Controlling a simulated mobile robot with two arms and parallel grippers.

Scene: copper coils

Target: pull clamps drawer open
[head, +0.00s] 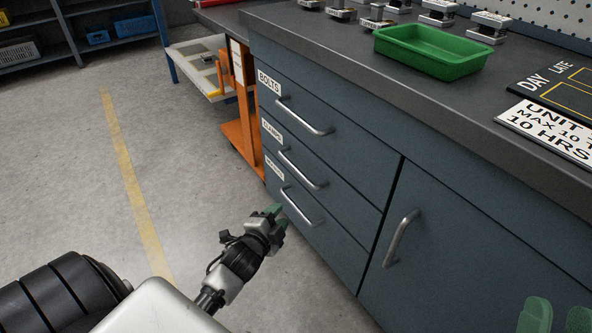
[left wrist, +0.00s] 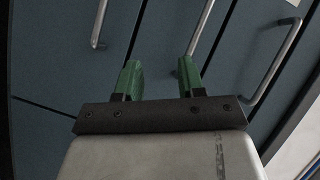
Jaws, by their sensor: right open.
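The clamps drawer (head: 335,200) is the middle of three stacked blue-grey drawers in the head view. It looks shut, flush with its neighbours, and has a white label (head: 272,132) and a silver bar handle (head: 303,170). My left gripper (head: 278,209) is in front of the lower drawer, below the clamps handle, and holds nothing. In the left wrist view its green fingers (left wrist: 160,72) are apart, with silver handles beyond them; which handle is the clamps one I cannot tell. My right gripper (head: 554,312) shows only its green fingertips, apart, at the bottom right.
The bolts drawer (head: 340,140) is above and a third drawer (head: 318,238) below, both shut with bar handles. A cabinet door (head: 460,260) with an upright handle is to the right. A green tray (head: 430,62) stands on the worktop. The floor (head: 190,150) at left is clear.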

